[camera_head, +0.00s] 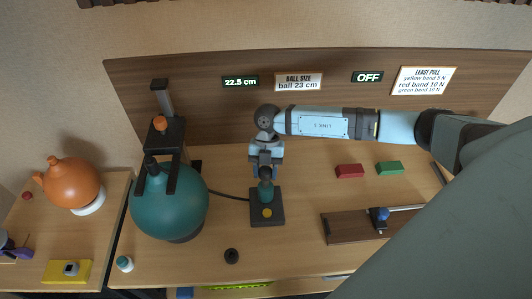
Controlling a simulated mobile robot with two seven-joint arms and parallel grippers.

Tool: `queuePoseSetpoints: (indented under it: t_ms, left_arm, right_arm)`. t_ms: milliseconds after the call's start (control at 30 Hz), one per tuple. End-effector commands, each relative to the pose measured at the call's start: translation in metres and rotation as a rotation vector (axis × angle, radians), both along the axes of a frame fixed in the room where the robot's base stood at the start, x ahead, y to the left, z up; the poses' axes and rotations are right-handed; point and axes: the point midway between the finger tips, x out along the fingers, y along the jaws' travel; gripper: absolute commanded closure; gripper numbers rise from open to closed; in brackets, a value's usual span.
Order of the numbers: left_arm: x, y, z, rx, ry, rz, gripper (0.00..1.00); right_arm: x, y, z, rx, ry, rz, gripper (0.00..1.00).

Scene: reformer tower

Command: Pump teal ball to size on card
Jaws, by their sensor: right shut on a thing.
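The teal ball (168,217) sits on a dark base under a black measuring stand (163,103), whose two dark arms reach over its top. A display (240,82) reads 22.5 cm. The ball size card (298,82) reads ball 23 cm. The pump (256,211) has a black base with a yellow button, and a dark hose runs from it toward the ball. My right gripper (265,178) points down above the pump and is shut on its handle; the fingers partly hide the handle. My left gripper is not in view.
An orange ball (70,184) rests on a white ring on the left table. Red (349,171) and green (389,168) blocks lie right of the pump. A wooden board (345,230) with a blue knob lies at right. A display (367,77) reads OFF.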

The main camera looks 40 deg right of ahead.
Motion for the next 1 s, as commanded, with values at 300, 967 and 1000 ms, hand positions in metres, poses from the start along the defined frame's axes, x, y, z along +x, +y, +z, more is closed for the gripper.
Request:
queuePoseSetpoints:
  t_ms: [300,967,1000]
  left_arm:
    - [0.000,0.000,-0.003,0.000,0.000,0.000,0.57]
    - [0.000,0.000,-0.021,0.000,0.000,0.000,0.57]
    - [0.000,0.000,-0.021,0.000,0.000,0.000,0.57]
  right_arm:
    - [0.000,0.000,-0.006,-0.002,0.002,0.000,0.94]
    - [-0.001,0.000,-0.039,-0.002,0.002,0.001,0.94]
    - [-0.001,0.000,-0.041,-0.001,0.001,0.001,0.94]
